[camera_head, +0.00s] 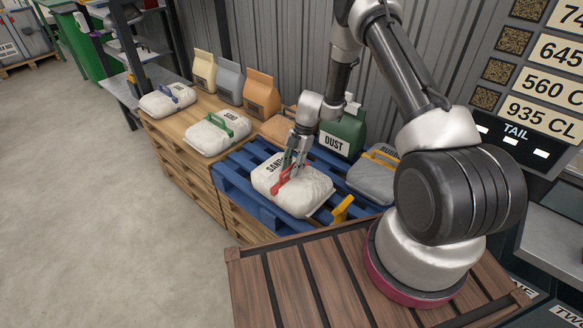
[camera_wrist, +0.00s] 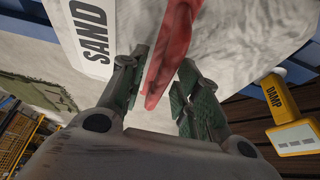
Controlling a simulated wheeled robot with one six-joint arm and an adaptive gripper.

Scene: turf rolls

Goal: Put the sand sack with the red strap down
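The white sand sack (camera_head: 308,192) with the red strap (camera_head: 287,180) lies on the blue pallet (camera_head: 232,177). My gripper (camera_head: 290,163) is over it, fingers pointing down at the strap. In the wrist view the sack (camera_wrist: 230,40) fills the upper middle and its red strap (camera_wrist: 172,45) runs between the two green-padded fingertips of my gripper (camera_wrist: 163,88). The fingers stand apart with gaps beside the strap, so the gripper is open around it. The strap's far end leaves the top of the wrist view.
A grey sack with a yellow strap (camera_head: 372,178) lies to the right, and a green dust bag (camera_head: 343,136) stands behind. A sack with a green strap (camera_head: 213,137) is on the wooden stand at left. A yellow damp meter (camera_wrist: 287,112) is close to the sack.

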